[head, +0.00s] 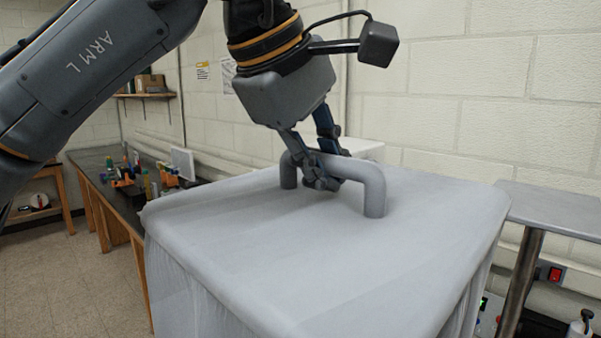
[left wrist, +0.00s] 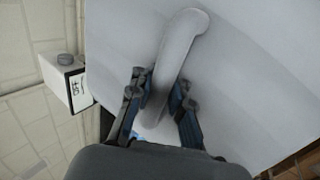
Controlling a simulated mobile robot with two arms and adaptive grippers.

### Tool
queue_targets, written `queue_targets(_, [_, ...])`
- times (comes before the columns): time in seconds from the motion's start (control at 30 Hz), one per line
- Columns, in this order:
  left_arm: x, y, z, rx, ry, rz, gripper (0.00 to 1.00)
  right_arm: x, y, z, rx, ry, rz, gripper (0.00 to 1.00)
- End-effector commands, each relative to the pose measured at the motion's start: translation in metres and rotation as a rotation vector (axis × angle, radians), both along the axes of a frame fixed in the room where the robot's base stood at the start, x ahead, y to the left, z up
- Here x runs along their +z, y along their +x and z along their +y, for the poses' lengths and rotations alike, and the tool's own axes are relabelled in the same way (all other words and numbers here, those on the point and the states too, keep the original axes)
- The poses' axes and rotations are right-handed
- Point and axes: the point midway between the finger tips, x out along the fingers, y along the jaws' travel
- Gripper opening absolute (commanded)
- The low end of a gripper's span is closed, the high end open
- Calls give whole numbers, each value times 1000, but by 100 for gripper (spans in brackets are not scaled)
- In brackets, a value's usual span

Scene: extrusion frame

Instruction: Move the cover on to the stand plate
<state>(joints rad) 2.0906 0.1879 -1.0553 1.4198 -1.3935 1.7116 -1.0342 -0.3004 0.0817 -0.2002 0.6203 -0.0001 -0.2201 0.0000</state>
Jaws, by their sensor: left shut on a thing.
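The cover (head: 240,235) is a large pale grey box-like hood with a thick arched handle (head: 373,185) on its top. It fills the middle of the head view. My left gripper (head: 322,170) comes down from above and is shut on the handle near its middle. In the left wrist view, the fingers (left wrist: 160,95) lie on both sides of the handle (left wrist: 180,40). The stand plate (head: 560,208) is a flat grey plate on a metal post at the right edge of the head view, beside the cover. What lies under the cover is hidden. My right gripper is not in view.
A dark bench (head: 115,185) with small coloured items runs along the left. A white box (left wrist: 68,82) stands behind the cover. A block wall (head: 480,100) is close behind. A red switch (head: 554,274) and equipment sit low at right, below the plate. The plate's visible top is bare.

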Motion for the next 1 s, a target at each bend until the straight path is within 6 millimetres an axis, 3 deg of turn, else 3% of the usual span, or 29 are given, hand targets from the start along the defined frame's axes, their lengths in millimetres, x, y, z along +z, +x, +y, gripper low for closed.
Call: queue_targets(1.0, [1,-110,-93,-2,3,1,0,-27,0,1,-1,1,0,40])
